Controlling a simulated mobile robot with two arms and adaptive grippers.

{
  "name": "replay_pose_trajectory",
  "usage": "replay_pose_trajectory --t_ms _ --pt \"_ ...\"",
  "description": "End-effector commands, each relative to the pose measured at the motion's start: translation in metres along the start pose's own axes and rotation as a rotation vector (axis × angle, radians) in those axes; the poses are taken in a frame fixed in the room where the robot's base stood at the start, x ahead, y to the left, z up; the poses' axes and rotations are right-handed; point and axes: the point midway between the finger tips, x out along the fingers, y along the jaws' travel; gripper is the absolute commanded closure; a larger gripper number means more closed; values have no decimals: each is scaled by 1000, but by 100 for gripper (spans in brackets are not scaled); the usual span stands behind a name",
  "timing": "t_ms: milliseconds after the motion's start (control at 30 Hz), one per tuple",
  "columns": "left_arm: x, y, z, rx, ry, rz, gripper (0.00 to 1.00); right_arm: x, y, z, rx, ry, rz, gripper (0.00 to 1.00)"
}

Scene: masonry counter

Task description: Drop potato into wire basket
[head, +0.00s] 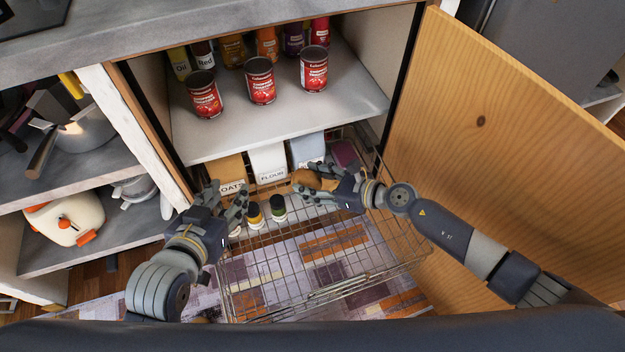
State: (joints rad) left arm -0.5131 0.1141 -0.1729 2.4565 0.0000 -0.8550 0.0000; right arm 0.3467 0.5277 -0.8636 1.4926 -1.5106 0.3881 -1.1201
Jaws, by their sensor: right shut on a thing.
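The potato (305,179) is brown and sits in the fingers of my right gripper (318,180), which is shut on it. The gripper hides part of the potato. They are over the back part of the wire basket (262,282), a pulled-out wire drawer below the cabinet shelf. My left gripper (238,205) is over the basket's left side, with its fingers spread apart and nothing seen between them.
The cabinet shelf (235,130) above holds several red cans (260,82) and bottles. Boxes marked oats (231,172) and flour (268,162) and small jars (278,208) stand at the basket's back. An open wooden door (490,140) bounds the right side.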

Motion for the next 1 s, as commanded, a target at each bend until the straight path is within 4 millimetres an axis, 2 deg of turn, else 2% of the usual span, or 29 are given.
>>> replay_pose_trajectory --t_ms 300,633,667,733,767,1000 --pt "3 3 -25 0 122 7 60 2 0 -5 0 -1 0 76" --pt "3 4 -28 0 133 8 60 2 0 -4 0 -1 0 76" --pt "3 4 -28 0 133 8 60 2 0 -5 0 -1 0 45" --pt "3 4 -28 0 133 7 60 2 0 -5 0 -1 0 29" --pt "3 4 -28 0 133 7 60 2 0 -5 0 -1 0 26" --pt "3 4 -28 0 132 7 60 2 0 -5 0 -1 0 26"
